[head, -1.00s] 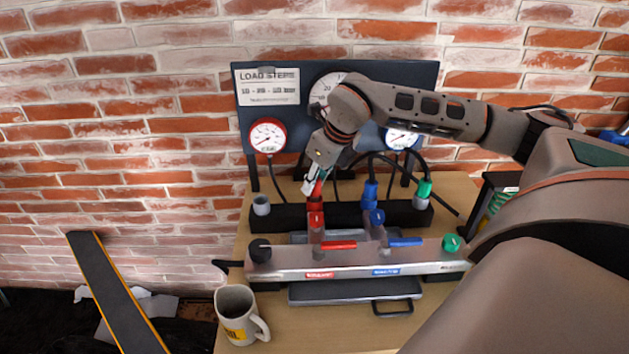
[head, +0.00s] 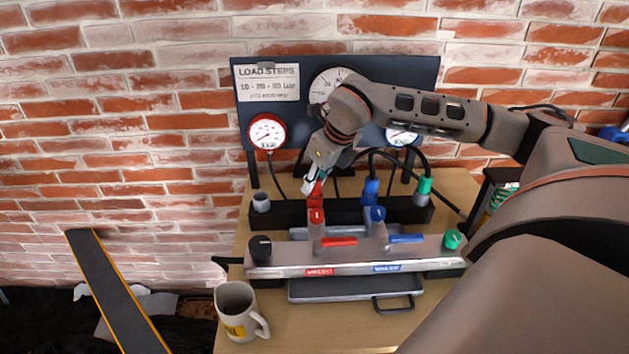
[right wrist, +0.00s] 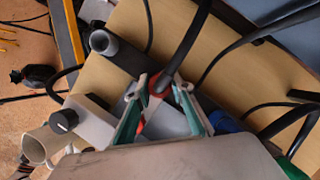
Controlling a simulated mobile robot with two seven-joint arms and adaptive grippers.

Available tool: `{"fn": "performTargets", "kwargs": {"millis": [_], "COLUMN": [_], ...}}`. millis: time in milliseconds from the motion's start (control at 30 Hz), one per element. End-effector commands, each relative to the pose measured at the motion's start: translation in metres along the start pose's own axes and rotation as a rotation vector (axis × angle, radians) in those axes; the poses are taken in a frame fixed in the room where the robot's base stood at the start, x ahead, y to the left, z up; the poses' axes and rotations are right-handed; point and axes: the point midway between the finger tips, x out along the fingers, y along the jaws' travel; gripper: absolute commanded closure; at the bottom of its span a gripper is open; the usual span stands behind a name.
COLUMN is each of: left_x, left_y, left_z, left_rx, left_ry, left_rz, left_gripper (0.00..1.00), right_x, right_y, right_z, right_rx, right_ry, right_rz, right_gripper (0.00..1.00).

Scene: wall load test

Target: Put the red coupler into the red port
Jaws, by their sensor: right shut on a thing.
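My right gripper (head: 314,184) is shut on the red coupler (head: 316,201), behind the red port (head: 317,216) in the head view. In the right wrist view the greenish fingertips (right wrist: 163,98) sit either side of the coupler's red collar (right wrist: 160,82), with its dark hose running upward. The coupler's lower end is hidden, so I cannot tell whether it rests in the black rack (head: 285,217) or hangs just above it. The red port stands on the grey manifold (head: 350,258), above a red lever. My left gripper is not in view.
A blue coupler (head: 371,191) and green coupler (head: 424,187) stand to the right with looping hoses. The blue port (head: 377,215) is right of the red one. A grey socket (head: 261,202) is at left; a mug (head: 236,309) stands front left. Gauges line the back panel.

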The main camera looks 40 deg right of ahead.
Motion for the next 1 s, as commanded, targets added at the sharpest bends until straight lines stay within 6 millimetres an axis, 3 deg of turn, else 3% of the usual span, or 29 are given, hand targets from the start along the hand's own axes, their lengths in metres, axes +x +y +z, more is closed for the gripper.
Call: {"fn": "performTargets", "kwargs": {"millis": [667, 700, 733, 1000], "left_x": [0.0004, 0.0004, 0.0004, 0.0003], "left_y": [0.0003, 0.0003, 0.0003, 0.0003], "left_z": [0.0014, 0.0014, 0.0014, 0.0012], "left_rx": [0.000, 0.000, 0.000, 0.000], "left_ry": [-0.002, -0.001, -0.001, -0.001], "left_rz": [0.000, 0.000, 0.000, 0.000], "left_gripper": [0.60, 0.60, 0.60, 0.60], "right_x": [0.0051, 0.0051, 0.0050, 0.0041], "right_y": [0.0003, 0.0004, 0.0004, 0.0002], "right_z": [-0.0035, -0.0035, -0.0034, -0.0025], "right_rx": [0.001, 0.001, 0.001, 0.000], "right_ry": [0.006, 0.006, 0.006, 0.004], "right_rz": [0.001, 0.001, 0.001, 0.001], "right_gripper": [1.00, 0.68, 0.60, 0.58]}}
